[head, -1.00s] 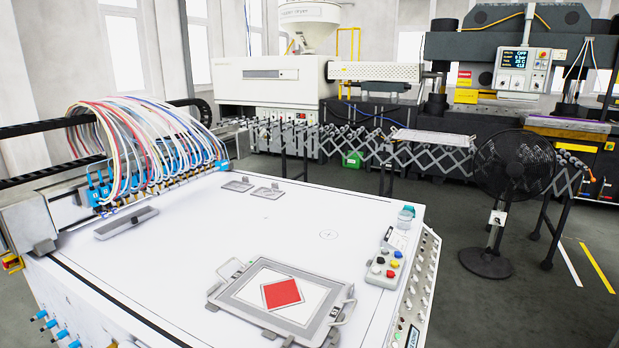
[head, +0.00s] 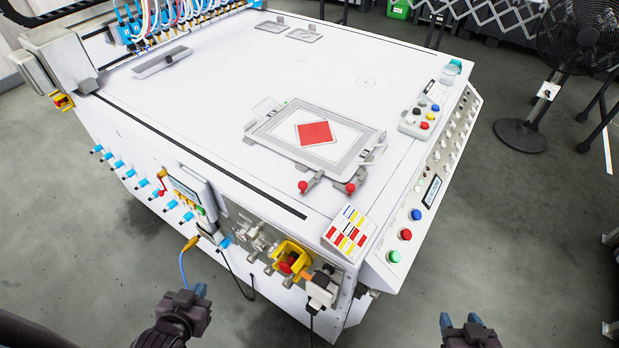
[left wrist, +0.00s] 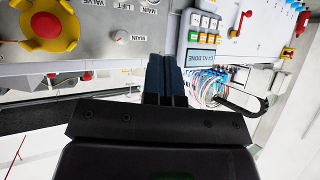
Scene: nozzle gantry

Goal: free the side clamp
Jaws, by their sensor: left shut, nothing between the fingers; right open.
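A grey frame (head: 268,128) holding a white sheet with a red diamond lies on the white machine table. Two small clamps with red knobs stand at its front edge, a left one (head: 310,182) and a right one (head: 346,185). A grey handle-like fitting (head: 375,155) sits at the frame's right side. I cannot tell which is the side clamp. My left gripper (head: 193,292) is shut and empty, low in front of the machine's side; its fingers (left wrist: 165,78) are together in the left wrist view. My right gripper (head: 461,320) is open and empty, right of the machine's corner. Both are apart from the clamps.
The machine's side carries a yellow-and-red stop button (head: 289,262), also in the left wrist view (left wrist: 46,24), a small display panel (head: 190,192) and blue fittings. A button box (head: 425,118) stands on the table's right. A fan (head: 580,40) stands at right.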

